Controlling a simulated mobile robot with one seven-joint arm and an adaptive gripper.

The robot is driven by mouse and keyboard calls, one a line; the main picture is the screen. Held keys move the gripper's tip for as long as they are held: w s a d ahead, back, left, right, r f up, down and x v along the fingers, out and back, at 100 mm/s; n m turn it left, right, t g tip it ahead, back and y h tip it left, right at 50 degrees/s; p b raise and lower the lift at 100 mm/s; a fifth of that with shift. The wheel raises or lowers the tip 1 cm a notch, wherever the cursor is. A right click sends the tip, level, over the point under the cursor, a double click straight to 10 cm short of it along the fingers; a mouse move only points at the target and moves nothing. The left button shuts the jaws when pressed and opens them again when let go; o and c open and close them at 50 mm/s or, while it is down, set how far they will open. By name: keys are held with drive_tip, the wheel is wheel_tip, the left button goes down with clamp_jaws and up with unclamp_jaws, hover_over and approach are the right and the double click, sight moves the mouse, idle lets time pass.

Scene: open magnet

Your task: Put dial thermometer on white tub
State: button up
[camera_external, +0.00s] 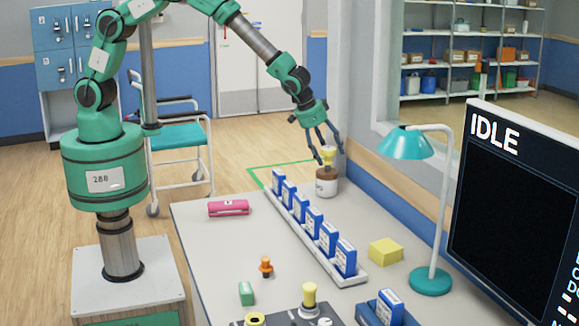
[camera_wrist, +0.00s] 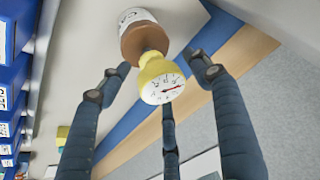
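The dial thermometer (camera_external: 327,154) is yellow; its white face with a red needle faces the camera in the wrist view (camera_wrist: 163,86). It stands upright on, or directly above, a white tub with a brown upper part (camera_external: 326,188), at the far end of the table; contact is hard to confirm. The tub also shows in the wrist view (camera_wrist: 137,18), behind the thermometer. My gripper (camera_external: 329,148) points down from above. In the wrist view its fingers (camera_wrist: 158,84) are spread around the thermometer, with visible gaps beside it.
A long white rack (camera_external: 350,276) of several blue boxes runs down the table, close to the tub. A pink case (camera_external: 229,208), a yellow block (camera_external: 385,251) and a teal lamp (camera_external: 430,280) stand nearby. The wall is close on the right. The left part of the table has free room.

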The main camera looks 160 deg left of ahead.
drive_tip(key=shift+r, duration=0.15)
drive_tip(key=shift+d+r, duration=0.2)
drive_tip(key=shift+r, duration=0.4)
drive_tip(key=p+v, duration=0.1)
drive_tip(key=v, duration=0.9)
drive_tip(key=shift+d+r+p, duration=0.2)
drive_tip(key=shift+r+p, duration=0.15)
drive_tip(key=shift+p, duration=0.05)
idle(0.4)
